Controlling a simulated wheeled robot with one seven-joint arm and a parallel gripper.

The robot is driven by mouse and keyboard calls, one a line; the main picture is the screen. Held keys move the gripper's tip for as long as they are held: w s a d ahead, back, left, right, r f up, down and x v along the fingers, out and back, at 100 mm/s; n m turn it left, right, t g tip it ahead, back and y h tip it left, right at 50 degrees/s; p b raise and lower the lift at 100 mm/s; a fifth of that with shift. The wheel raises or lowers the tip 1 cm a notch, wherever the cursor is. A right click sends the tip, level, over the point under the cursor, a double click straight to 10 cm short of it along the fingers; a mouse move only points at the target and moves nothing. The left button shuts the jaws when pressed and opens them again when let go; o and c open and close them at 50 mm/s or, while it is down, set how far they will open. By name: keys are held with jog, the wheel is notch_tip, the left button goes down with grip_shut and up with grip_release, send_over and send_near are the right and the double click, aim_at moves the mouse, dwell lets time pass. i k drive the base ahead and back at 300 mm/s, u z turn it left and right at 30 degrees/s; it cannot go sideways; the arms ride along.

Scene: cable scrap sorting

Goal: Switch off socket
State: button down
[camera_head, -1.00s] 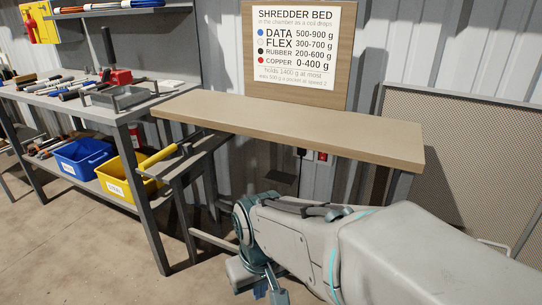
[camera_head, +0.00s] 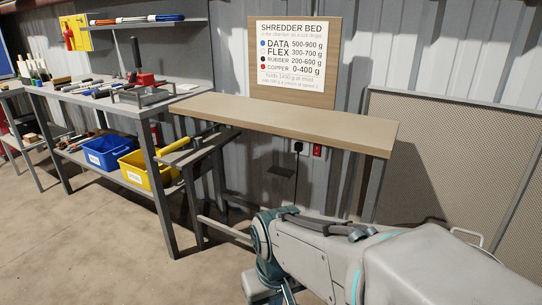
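The wall socket (camera_head: 298,148) is low on the corrugated wall, just under the wooden bench top. A black plug sits in it with a cable hanging down. A small red switch (camera_head: 317,151) is just right of the plug; whether it is on or off is too small to tell. My arm reaches in from the lower right, in front of and below the socket. My gripper (camera_head: 268,291) is at the bottom edge, partly cut off and well apart from the socket. Its opening cannot be made out.
The wooden bench top (camera_head: 270,122) overhangs the socket. A grey workbench (camera_head: 150,105) with tools stands left, with a blue bin (camera_head: 108,152) and a yellow bin (camera_head: 148,172) below. A mesh panel (camera_head: 440,150) leans at right. The floor at left is clear.

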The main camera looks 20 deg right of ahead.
aim_at(317, 150)
jog(key=z, duration=0.35)
jog(key=i, duration=1.1)
jog(key=z, duration=0.15)
